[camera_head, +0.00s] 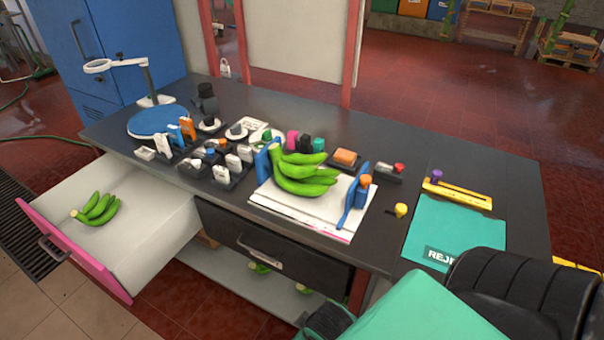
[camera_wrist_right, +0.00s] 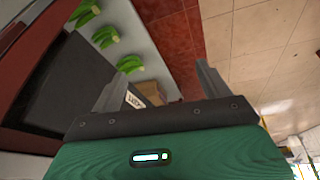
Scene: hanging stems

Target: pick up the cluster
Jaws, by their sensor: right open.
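A large green banana cluster (camera_head: 303,185) lies on a white board (camera_head: 285,207) on the table, between blue upright pieces (camera_head: 355,199). A smaller green cluster (camera_head: 98,208) lies in the open drawer at the left. More green clusters (camera_head: 258,267) show partly on the shelf under the table. The right wrist view shows several in a row, one of them (camera_wrist_right: 105,37) near the top left. My right gripper (camera_wrist_right: 160,84) is open, with nothing visible between its fingers. My right arm is at the bottom right of the head view, in front of the table. My left gripper is out of view.
The drawer (camera_head: 160,238) with a pink front stands pulled out at the left. Small tools and holders crowd the table's middle. A teal reject mat (camera_head: 455,225) lies clear at the right. A ring lamp (camera_head: 125,63) and blue disc (camera_head: 158,121) stand at the far left.

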